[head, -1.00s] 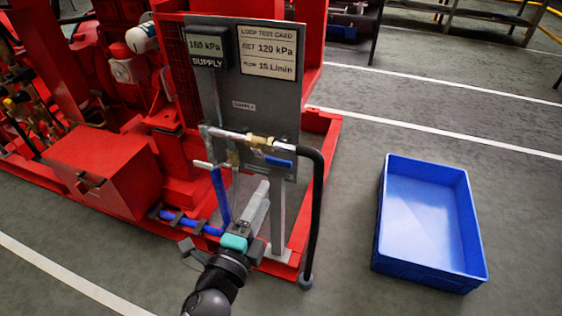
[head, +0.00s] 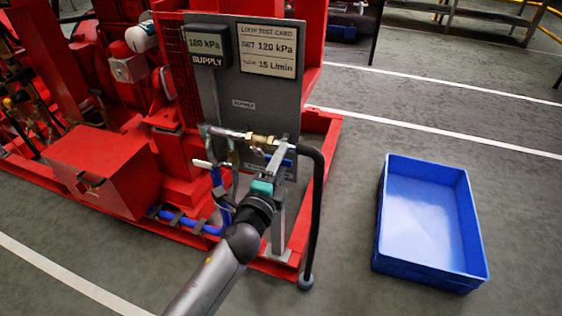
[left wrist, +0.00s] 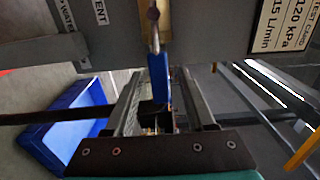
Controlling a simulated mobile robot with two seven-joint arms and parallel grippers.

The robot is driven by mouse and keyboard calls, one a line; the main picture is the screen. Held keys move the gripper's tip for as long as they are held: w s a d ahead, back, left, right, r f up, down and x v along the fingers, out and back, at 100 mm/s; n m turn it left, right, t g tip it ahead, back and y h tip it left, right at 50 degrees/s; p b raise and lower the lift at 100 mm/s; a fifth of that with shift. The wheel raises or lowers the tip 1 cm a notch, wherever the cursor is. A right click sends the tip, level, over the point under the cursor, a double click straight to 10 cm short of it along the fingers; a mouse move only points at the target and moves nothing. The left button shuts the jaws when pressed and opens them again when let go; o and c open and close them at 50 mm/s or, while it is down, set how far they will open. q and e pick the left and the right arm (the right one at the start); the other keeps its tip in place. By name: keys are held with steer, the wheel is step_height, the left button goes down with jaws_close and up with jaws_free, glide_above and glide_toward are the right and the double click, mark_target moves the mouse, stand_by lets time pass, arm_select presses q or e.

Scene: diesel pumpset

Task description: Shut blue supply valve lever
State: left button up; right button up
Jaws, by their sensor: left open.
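The blue supply valve lever (left wrist: 158,76) hangs below a brass valve body, seen end-on in the left wrist view. In the head view the brass valve (head: 260,139) sits on the pipe across the grey panel, and part of the blue lever (head: 288,161) shows behind my gripper. My left gripper (head: 279,153) is open at the valve, its fingers pointing to the panel. In the left wrist view the lever lies between the two spread fingers; I cannot tell whether either touches it. The supply display (head: 207,45) reads 120 kPa. My right gripper is not in view.
The test card (head: 268,49) reads SET 120 kPa and 15 L/min. A black hose (head: 317,205) curves down right of the valve. The red pumpset frame (head: 105,170) fills the left. A blue crate (head: 385,240) stands on the floor at right, with clear floor around it.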

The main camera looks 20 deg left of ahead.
arm_select(q)
jaws_close()
stand_by(0.5)
stand_by(1.0)
